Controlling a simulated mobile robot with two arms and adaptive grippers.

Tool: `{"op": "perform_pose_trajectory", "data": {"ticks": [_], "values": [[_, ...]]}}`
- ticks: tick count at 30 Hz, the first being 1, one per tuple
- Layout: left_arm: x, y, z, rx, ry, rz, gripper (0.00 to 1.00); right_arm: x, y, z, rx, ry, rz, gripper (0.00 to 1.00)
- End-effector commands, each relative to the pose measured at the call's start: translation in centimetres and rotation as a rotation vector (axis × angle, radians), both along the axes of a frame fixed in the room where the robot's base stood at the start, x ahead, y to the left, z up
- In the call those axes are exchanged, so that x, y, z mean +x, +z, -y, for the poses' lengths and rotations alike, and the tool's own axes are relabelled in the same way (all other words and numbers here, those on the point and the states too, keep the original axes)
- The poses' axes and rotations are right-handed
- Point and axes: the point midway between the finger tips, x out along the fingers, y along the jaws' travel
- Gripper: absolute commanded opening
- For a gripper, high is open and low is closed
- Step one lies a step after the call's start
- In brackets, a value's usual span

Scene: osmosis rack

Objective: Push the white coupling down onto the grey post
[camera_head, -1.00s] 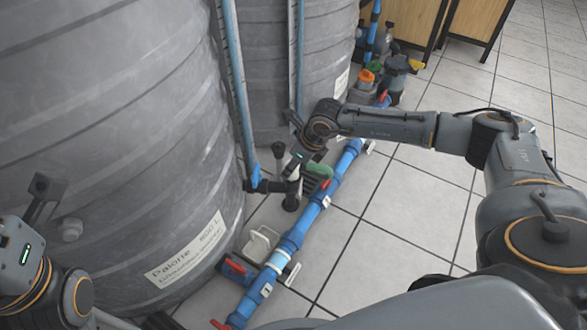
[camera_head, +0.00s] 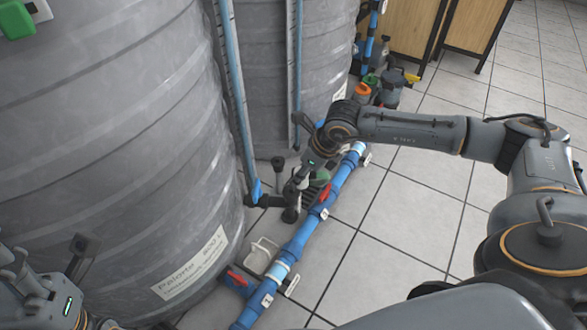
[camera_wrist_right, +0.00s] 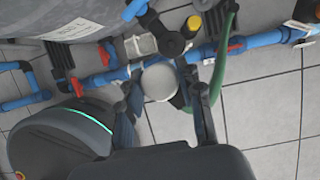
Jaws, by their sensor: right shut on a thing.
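In the right wrist view my right gripper (camera_wrist_right: 160,84) is shut on the white coupling (camera_wrist_right: 159,80), whose pale round end shows between the fingers. In the head view the coupling is mostly hidden by the gripper. A dark grey post (camera_head: 290,214) stands just below the gripper. I cannot tell whether the coupling touches it. My left gripper (camera_head: 42,270) is at the lower left, partly cut off, and its opening is unclear.
Large grey tanks (camera_head: 120,130) stand close on the left. A blue pipe (camera_head: 310,226) with red valve handles (camera_head: 326,193) runs along the floor. A green hose (camera_wrist_right: 228,60) passes beside the right gripper.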

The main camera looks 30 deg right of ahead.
Motion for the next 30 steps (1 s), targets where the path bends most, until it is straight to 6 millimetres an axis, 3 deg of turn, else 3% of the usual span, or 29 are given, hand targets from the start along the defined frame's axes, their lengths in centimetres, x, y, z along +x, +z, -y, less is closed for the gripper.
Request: {"op": "perform_pose_trajectory", "data": {"ticks": [1,6,12,18,30], "values": [[-0.1,0.2,0.0,0.0,-0.002,-0.023,0.4,-1.3,1.4,0.2,-0.001,0.002,-0.003,0.09],[-0.6,-0.5,-0.2,-0.005,-0.004,-0.065,0.4,-5.2,2.8,0.5,-0.002,0.001,-0.004,0.09],[-0.7,0.0,-0.2,-0.006,-0.004,-0.068,0.4,-8.1,3.9,0.7,0.0,0.0,-0.002,0.09],[-0.7,0.2,-0.2,-0.007,-0.004,-0.067,0.4,-9.2,4.3,0.8,0.001,0.0,0.0,0.09],[-0.7,0.1,-0.2,-0.006,-0.004,-0.068,0.4,-9.3,4.4,0.8,0.001,0.001,0.001,0.09]]}}
